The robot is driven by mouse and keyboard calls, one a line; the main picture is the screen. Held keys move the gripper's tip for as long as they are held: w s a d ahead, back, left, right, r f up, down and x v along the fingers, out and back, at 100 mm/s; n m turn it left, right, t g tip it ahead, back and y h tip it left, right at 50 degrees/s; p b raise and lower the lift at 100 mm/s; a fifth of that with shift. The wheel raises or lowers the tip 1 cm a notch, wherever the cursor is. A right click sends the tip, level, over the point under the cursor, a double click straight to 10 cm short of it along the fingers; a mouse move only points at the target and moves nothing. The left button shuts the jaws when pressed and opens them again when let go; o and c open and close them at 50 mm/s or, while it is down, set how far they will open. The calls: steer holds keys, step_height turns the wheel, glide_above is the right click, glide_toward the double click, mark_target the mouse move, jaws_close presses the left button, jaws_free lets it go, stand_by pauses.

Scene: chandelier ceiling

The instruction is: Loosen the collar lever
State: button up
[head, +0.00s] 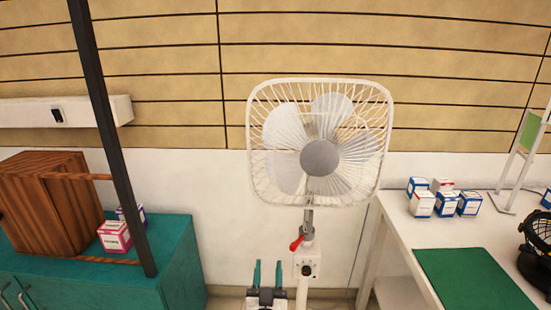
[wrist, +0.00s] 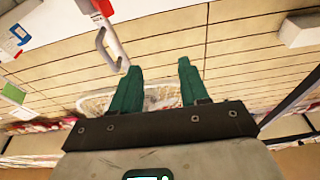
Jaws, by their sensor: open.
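A white pedestal fan (head: 320,158) with a square wire guard stands in front of the wall in the head view. The red collar lever (head: 296,244) sticks out to the left and down from the collar under the fan head. Below it is a white box (head: 307,262) with a dark knob. My gripper (head: 268,263) is open and empty, left of the post and a little lower than the lever in the picture. In the wrist view, my gripper (wrist: 158,64) has its green fingers apart. A red part (wrist: 103,7), seemingly the lever, is cut by the top edge.
A teal cabinet (head: 178,262) at left bears a wooden box (head: 45,205) and small cartons (head: 114,236). A white table (head: 455,238) at right holds more cartons, a green mat (head: 472,278) and a black fan-like object (head: 538,238). A dark slanting pole (head: 108,130) crosses the left side.

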steer(key=s+d+f+n+g+y+p, duration=0.2)
steer(key=s+d+f+n+g, duration=0.15)
steer(key=s+d+g, duration=0.45)
steer(key=s+d+f+n+g+y+p, duration=0.2)
steer(key=s+d+f+g, duration=0.15)
steer(key=s+d, duration=0.7)
steer(key=s+d+r+m+g+h+p, duration=0.1)
steer(key=s+d+g, duration=0.3)
steer(key=s, duration=0.9)
steer(key=s+d+r+m+g+h+p, duration=0.1)
steer(key=s+d+m+g, duration=0.3)
steer(key=s, duration=1)
steer(key=d+r+h, duration=0.1)
steer(key=d, duration=0.1)
steer(key=shift+d, duration=0.3)
